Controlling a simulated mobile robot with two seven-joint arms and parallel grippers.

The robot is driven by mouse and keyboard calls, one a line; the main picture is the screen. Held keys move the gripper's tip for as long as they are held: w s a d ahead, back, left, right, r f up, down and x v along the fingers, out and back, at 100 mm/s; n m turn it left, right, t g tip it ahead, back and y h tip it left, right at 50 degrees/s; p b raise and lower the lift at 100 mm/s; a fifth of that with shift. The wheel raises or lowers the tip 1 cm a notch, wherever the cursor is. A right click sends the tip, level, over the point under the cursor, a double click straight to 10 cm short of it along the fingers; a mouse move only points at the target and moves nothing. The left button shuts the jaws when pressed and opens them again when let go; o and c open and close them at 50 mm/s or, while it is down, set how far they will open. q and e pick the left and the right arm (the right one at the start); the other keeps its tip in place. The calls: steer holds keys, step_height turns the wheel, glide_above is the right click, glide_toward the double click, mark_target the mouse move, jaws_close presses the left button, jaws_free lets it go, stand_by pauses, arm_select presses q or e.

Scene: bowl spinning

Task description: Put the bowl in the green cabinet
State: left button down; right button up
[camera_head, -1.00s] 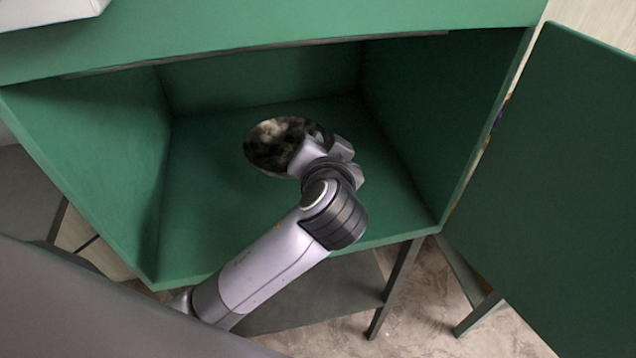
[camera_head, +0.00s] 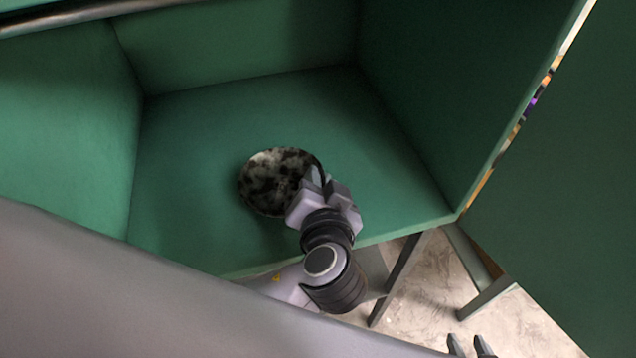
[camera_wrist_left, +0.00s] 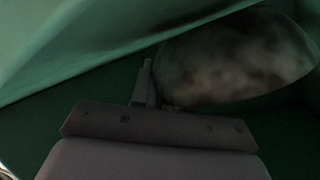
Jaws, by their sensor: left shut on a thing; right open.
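The bowl (camera_head: 268,182), mottled black and white, is inside the green cabinet (camera_head: 190,150), above or on its floor; I cannot tell whether it touches. My left gripper (camera_head: 317,180) is shut on the bowl's right rim. In the left wrist view the bowl (camera_wrist_left: 240,60) extends from the gripper fingers (camera_wrist_left: 150,85) to the upper right, dark and blurred. My right gripper (camera_head: 470,346) shows only its fingertips at the bottom edge of the head view, open and empty, outside the cabinet.
The cabinet's door (camera_head: 560,200) stands open at the right. The cabinet floor around the bowl is clear. Cabinet legs (camera_head: 400,270) stand on a pale floor below. My own grey body part covers the lower left.

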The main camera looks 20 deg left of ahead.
arm_select(q)
steer(key=shift+f, duration=0.55)
steer(key=shift+w, duration=0.1)
steer(key=shift+r, duration=0.15)
arm_select(e)
steer(key=shift+w+a+f, duration=0.1)
steer(key=shift+w+f, duration=0.25)
steer(key=shift+f, duration=0.1)
